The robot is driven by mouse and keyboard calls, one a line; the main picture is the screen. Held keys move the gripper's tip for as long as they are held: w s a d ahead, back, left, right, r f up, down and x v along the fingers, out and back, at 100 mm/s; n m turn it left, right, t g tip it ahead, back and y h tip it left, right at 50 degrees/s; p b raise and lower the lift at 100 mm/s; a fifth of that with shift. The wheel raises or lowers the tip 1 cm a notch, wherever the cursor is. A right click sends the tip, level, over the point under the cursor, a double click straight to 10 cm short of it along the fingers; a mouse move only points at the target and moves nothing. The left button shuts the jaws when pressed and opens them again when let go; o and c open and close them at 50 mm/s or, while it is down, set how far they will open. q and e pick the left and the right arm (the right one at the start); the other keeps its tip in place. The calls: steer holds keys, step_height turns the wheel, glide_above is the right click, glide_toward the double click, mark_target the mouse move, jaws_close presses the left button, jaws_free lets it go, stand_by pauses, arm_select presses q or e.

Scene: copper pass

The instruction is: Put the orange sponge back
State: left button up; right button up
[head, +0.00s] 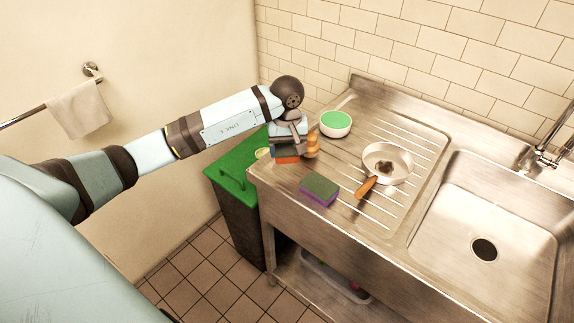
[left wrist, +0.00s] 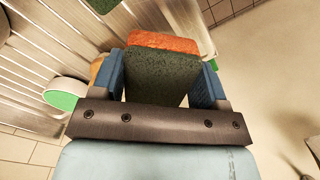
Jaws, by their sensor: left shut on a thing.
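The orange sponge (head: 287,159) has a dark green scouring side and is at the left end of the steel drainer. My left gripper (head: 288,143) points down over it with its blue fingers on either side. In the left wrist view the sponge's orange part (left wrist: 165,43) and dark green face (left wrist: 160,82) show between the fingers of the left gripper (left wrist: 162,85), which is shut on it. I cannot tell whether the sponge touches the steel. My right gripper is out of view.
A purple sponge with a green top (head: 319,190) lies near the front edge. A tan object (head: 312,148) stands close beside my gripper. A bowl with green inside (head: 336,123) and a pan (head: 387,162) stand behind. A green-lidded bin (head: 238,165) is left; the sink (head: 480,225) is right.

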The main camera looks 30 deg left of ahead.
mark_target(287, 178)
arm_select(q)
step_height(287, 178, down, 7)
steer(key=shift+f+p, duration=0.1)
steer(key=shift+p, duration=0.25)
steer(key=shift+f, duration=0.15)
steer(key=shift+f+b, duration=0.25)
steer(key=shift+b, duration=0.2)
steer(key=o, duration=0.9)
steer(key=shift+r, duration=0.1)
